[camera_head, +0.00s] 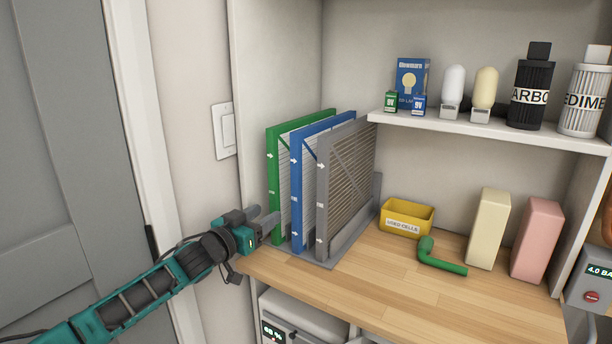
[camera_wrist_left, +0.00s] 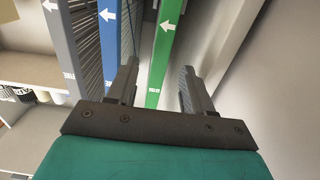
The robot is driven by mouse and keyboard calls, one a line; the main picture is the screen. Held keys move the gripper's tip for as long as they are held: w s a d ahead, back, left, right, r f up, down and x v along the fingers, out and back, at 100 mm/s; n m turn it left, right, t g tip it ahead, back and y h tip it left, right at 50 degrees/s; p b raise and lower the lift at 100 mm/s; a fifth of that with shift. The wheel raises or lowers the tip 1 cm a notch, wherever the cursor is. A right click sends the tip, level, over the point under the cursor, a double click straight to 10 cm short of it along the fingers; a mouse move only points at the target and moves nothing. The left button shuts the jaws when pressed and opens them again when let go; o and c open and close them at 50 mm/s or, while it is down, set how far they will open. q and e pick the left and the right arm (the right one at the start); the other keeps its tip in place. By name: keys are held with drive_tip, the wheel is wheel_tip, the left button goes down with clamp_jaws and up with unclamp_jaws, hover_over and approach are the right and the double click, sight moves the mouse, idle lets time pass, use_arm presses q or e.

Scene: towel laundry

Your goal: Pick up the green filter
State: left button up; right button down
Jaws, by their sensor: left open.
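The green filter (camera_head: 273,180) stands upright at the left end of a row of three filters in a grey rack (camera_head: 330,258) on the wooden counter. In the left wrist view its green edge (camera_wrist_left: 162,55) shows between my two fingers, nearer the left-hand finger. My left gripper (camera_head: 268,222) is open at the front lower part of the green filter, with nothing held. Whether a finger touches the filter cannot be told. It also shows in the left wrist view (camera_wrist_left: 160,90). My right gripper is not in view.
A blue filter (camera_head: 296,200) stands close beside the green one, then a grey filter (camera_head: 322,205). The cabinet side wall (camera_head: 262,70) is close on the left. A yellow bin (camera_head: 405,220), green pipe (camera_head: 440,262) and two blocks stand to the right.

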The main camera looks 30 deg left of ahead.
sight(273, 210)
use_arm(q)
drive_tip(key=shift+w+d+b, duration=0.15)
drive_tip(key=shift+w+b, duration=0.95)
drive_tip(key=shift+w, duration=1.1)
drive_tip(key=shift+w+d, duration=0.1)
drive_tip(key=shift+w, duration=0.8)
drive_tip(key=shift+c, duration=0.5)
drive_tip(key=shift+r, duration=0.1)
clamp_jaws()
